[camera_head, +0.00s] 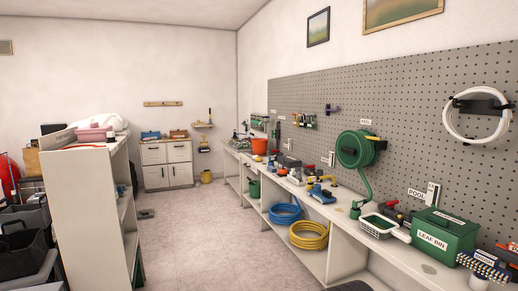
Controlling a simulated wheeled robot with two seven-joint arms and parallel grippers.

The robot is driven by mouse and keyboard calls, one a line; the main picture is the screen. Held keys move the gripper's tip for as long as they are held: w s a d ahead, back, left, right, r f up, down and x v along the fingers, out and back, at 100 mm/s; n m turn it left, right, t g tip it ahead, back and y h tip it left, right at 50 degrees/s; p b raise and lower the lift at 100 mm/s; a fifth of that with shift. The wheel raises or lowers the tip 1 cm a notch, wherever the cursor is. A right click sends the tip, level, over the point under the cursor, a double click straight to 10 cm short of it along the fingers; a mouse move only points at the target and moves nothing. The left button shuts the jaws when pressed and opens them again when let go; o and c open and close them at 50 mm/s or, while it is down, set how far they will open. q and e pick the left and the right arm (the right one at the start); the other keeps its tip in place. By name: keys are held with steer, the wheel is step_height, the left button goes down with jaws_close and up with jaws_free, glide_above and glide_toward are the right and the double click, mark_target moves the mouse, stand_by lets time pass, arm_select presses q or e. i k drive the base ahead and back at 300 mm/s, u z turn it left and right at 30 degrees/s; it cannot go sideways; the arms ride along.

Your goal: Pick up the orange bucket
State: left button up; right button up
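A small orange bucket (260,146) stands upright on the long white workbench, near its far end and below the grey pegboard. It is some way off across the room. Neither of my grippers can be made out in the head view. Nothing is seen touching the bucket.
The workbench (345,222) runs along the right wall, holding a green leaf bin (443,235) and tools. Blue hose (285,213) and yellow hose (309,236) lie on its lower shelf. A white shelf unit (85,200) stands left. The floor (196,230) between is clear.

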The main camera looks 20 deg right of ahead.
mark_target(259, 145)
steer(key=z, duration=0.15)
steer(key=i, duration=7.45)
steer(key=z, duration=2.55)
